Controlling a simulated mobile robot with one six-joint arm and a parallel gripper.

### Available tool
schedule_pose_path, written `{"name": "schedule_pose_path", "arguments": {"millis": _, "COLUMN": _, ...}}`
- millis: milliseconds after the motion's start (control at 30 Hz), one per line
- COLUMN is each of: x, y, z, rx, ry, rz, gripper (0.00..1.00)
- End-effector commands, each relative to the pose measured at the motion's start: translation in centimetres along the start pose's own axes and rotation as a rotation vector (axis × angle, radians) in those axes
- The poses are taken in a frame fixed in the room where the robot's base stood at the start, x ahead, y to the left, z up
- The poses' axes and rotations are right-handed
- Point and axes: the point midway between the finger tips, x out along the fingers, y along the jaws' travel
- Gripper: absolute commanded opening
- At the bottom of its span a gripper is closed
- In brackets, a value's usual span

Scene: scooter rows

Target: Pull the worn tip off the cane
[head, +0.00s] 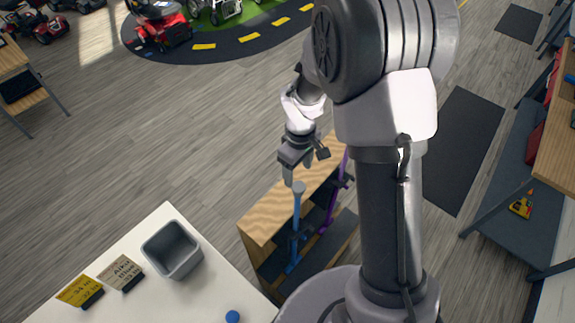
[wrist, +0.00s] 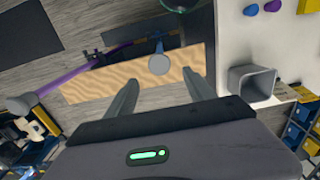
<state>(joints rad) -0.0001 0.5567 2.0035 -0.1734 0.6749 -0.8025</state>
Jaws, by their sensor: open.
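A blue cane (head: 297,215) stands upside down at the wooden-topped rack (head: 262,222), with its round grey-blue tip (head: 298,187) at the top. The tip also shows in the wrist view (wrist: 159,65), just beyond and between my fingertips. A purple cane (head: 333,205) stands to its right in the head view; in the wrist view its grey tip (wrist: 20,104) is at the far left. My gripper (head: 300,168) is open and empty, close above the blue cane's tip. In the wrist view my two fingers (wrist: 160,77) are spread apart. I cannot tell whether they touch the tip.
A white table (head: 190,295) at front left holds a grey bin (head: 172,250), two small signs (head: 120,272) and a blue knob-like piece (head: 232,316). A bench (head: 522,190) stands at right. Scooters (head: 160,25) are at the back; the floor between is clear.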

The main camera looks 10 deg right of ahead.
Motion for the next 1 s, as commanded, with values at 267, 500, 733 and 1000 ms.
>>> {"name": "schedule_pose_path", "arguments": {"millis": 267, "x": 0.2, "y": 0.0, "z": 0.0, "rx": -0.001, "ry": -0.001, "rz": 0.0, "gripper": 0.63}}
{"name": "schedule_pose_path", "arguments": {"millis": 500, "x": 1.2, "y": 0.0, "z": 0.0, "rx": 0.0, "ry": -0.001, "rz": 0.0, "gripper": 0.63}}
{"name": "schedule_pose_path", "arguments": {"millis": 733, "x": 4.2, "y": 0.0, "z": 0.0, "rx": 0.0, "ry": -0.001, "rz": 0.0, "gripper": 0.63}}
{"name": "schedule_pose_path", "arguments": {"millis": 1000, "x": 8.4, "y": 0.0, "z": 0.0, "rx": 0.0, "ry": 0.0, "rz": 0.0, "gripper": 0.63}}
